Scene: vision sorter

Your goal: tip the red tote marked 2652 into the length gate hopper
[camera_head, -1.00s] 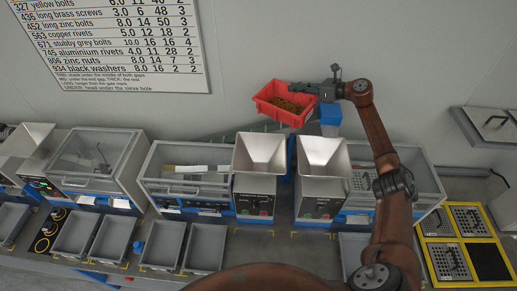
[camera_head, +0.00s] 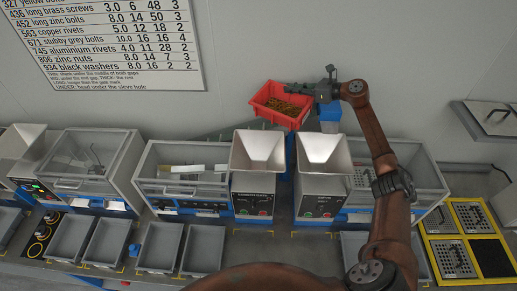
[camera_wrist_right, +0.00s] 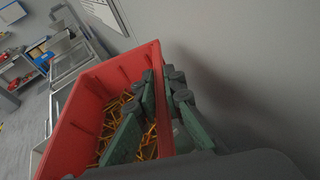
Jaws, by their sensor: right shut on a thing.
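The red tote (camera_head: 267,98) is held in the air above and behind the machines, near the back wall. Brass-coloured screws or bolts lie inside it. My right gripper (camera_head: 302,92) is shut on its right wall; the right wrist view shows the fingers (camera_wrist_right: 158,110) on either side of the wall of the red tote (camera_wrist_right: 64,140). No marking 2652 is readable. Two metal hoppers stand below the tote, a left hopper (camera_head: 258,150) and a right hopper (camera_head: 323,150); their labels are too small to read surely. My left gripper is not in view.
Clear-lidded machines (camera_head: 185,175) flank the hoppers. Grey bins (camera_head: 160,245) line the bench front. A yellow-framed rack (camera_head: 462,240) stands at the right. A printed wall chart (camera_head: 100,45) hangs at the upper left. Open air lies between tote and hoppers.

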